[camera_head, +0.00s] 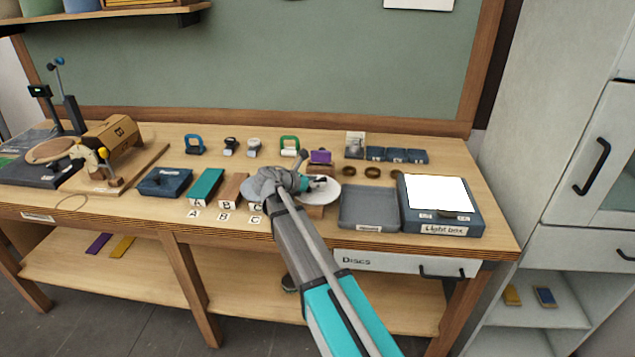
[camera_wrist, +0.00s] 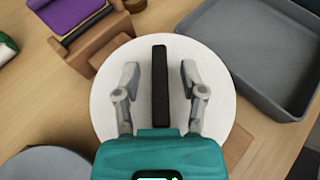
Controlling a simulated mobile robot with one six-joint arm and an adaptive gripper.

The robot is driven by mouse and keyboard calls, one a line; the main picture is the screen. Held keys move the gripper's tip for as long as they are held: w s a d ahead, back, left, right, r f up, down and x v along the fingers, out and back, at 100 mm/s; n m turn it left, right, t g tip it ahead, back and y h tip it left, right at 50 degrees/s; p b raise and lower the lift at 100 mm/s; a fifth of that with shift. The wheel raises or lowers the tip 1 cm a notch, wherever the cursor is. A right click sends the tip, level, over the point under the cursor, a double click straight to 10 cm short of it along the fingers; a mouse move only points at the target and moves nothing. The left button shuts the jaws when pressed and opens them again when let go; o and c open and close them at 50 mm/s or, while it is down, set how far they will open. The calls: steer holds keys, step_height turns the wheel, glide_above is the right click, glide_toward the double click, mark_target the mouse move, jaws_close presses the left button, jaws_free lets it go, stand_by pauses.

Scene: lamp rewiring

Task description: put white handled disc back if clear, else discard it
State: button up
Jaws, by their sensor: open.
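The white disc (camera_wrist: 110,95) with a straight black handle (camera_wrist: 160,85) fills the middle of the wrist view. It also shows in the head view (camera_head: 326,195), partly hidden by my arm, and seems to rest on a brown block (camera_head: 318,212). My gripper (camera_wrist: 159,73) is open, with one finger on each side of the handle and a gap on both sides. In the head view my gripper (camera_head: 318,184) is over the disc. The light box (camera_head: 470,221), with a bright white top, stands to the right.
A grey shallow tray (camera_head: 368,208) lies between the disc and the light box. A drawer marked Discs (camera_head: 400,263) is below it, closed. A purple-topped holder (camera_head: 320,157) stands close behind the disc. A grey round thing (camera_wrist: 45,163) is at lower left in the wrist view.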

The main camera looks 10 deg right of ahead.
steer(key=shift+r, duration=0.2)
steer(key=shift+s+a+r+p, duration=0.1)
steer(key=shift+a+p, duration=0.1)
steer(key=shift+p, duration=0.1)
steer(key=p+v, duration=0.4)
steer(key=v, duration=0.7)
steer(key=shift+a, duration=0.15)
steer(key=shift+s, duration=0.15)
